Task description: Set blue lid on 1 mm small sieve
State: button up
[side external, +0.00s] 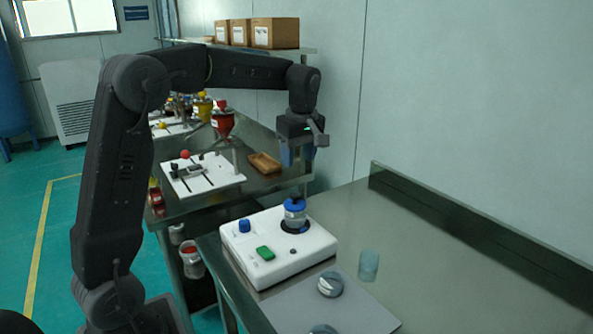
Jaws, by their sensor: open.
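A white sieve shaker (272,275) stands on the near bench. A small sieve stack (294,221) with pale grey, clear-looking sides stands upright on its dark round seat. A blue lid (295,204) with a dark knob sits on top of the stack and looks level. I cannot read any mesh size. My gripper (298,158) points down, open and empty, above the lid with a clear gap between them.
The shaker has a blue knob (244,225) and a green button (265,253). A clear bluish cylinder (368,265) and a round metal piece (330,284) stand to the right. A brown tray (264,164) and a red funnel (223,124) are behind.

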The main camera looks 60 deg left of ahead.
jog(key=s+d+r+m+t, duration=0.3)
jog(key=s+d+m, duration=0.7)
jog(key=s, duration=0.2)
jog(key=s+d+f+m+t, duration=0.1)
jog(key=s+d+f+m, duration=0.1)
jog(key=s+m, duration=0.2)
jog(key=s+d+f+m+t+h, duration=0.1)
jog(key=s+d+f+m, duration=0.1)
jog(key=s, duration=0.5)
jog(key=shift+d+f+m+t, duration=0.35)
jog(key=shift+d+m, duration=0.4)
jog(key=shift+m, duration=0.25)
jog(key=shift+o, duration=0.4)
jog(key=shift+w, duration=0.1)
